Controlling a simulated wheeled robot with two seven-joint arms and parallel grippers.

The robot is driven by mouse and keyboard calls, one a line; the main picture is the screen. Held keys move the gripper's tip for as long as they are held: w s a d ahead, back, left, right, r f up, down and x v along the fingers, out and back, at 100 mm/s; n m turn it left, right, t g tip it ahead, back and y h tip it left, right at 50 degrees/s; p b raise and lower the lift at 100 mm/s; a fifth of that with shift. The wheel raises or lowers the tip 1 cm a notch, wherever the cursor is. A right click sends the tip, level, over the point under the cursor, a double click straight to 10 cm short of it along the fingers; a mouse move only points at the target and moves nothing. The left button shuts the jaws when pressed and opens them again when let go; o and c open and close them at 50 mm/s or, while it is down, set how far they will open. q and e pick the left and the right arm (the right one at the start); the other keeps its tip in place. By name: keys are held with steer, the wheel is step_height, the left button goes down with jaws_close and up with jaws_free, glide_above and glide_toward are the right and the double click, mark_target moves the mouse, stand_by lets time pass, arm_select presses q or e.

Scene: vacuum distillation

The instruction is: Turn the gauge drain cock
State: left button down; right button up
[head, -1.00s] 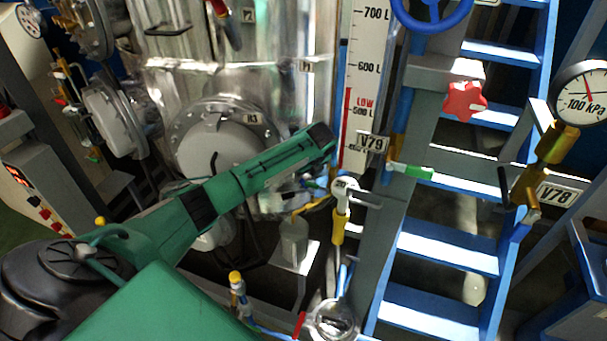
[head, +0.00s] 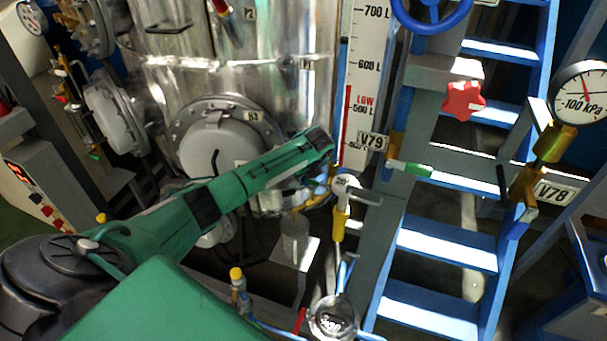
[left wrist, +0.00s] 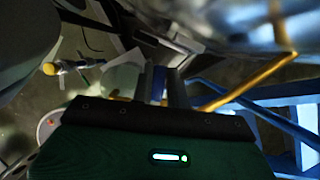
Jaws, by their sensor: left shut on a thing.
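The level gauge board (head: 364,70), white with a red LOW band, stands right of the steel vessel. My left gripper (left wrist: 158,84) is at its foot; in the head view the green wrist hides most of the fingers. In the left wrist view the fingers are closed around a narrow blue piece (left wrist: 159,88), which I take to be the gauge drain cock's handle. The cock's body is mostly hidden, so I cannot tell its angle. A yellow pipe (left wrist: 255,78) runs beside the fingers. My right gripper is not in view.
A V79 tag (head: 372,141) and a green-handled valve (head: 416,169) are right of the gripper. Blue stairs (head: 446,243), a red star knob (head: 463,100) and a pressure gauge (head: 582,92) are farther right.

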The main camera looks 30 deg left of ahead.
arm_select(q)
steer(key=s+n+g+p, duration=0.1)
steer(key=n+p, duration=0.2)
steer(key=shift+s+a, duration=0.2)
steer(key=c, duration=1.4)
jaws_free()
steer(key=shift+o, duration=0.2)
